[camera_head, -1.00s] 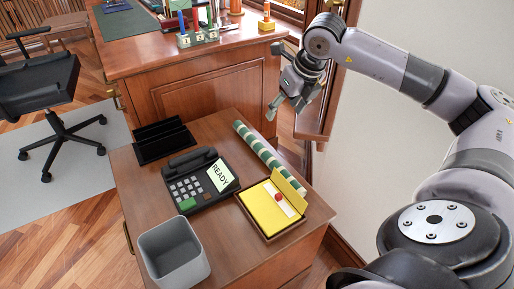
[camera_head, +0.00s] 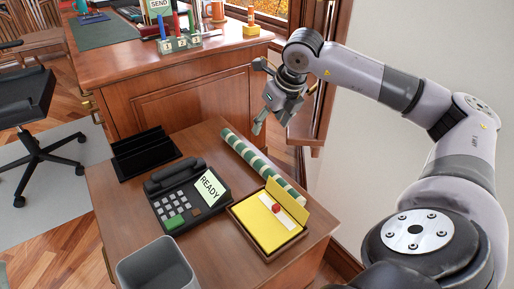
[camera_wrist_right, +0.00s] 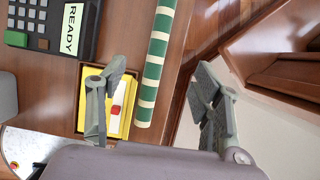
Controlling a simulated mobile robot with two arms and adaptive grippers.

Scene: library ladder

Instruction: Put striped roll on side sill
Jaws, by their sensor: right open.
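The green-and-cream striped roll (camera_head: 262,164) lies along the right part of the small wooden desk top, beside the yellow box. It also shows in the right wrist view (camera_wrist_right: 155,66), between the finger lines but apart from them. My right gripper (camera_head: 270,117) is open and empty, above and beyond the roll's far end. Its two fingers show wide apart in the wrist view (camera_wrist_right: 160,95). A wooden ledge by the wall (camera_head: 306,134), which looks like the side sill, stands right of the gripper and is partly hidden by it. My left gripper is not in view.
Left of the roll are a black phone (camera_head: 186,196), a black tray (camera_head: 145,153) and an open yellow box (camera_head: 264,228). A grey bin (camera_head: 157,268) stands at the front. A larger desk (camera_head: 190,98) stands behind. The wall is close on the right.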

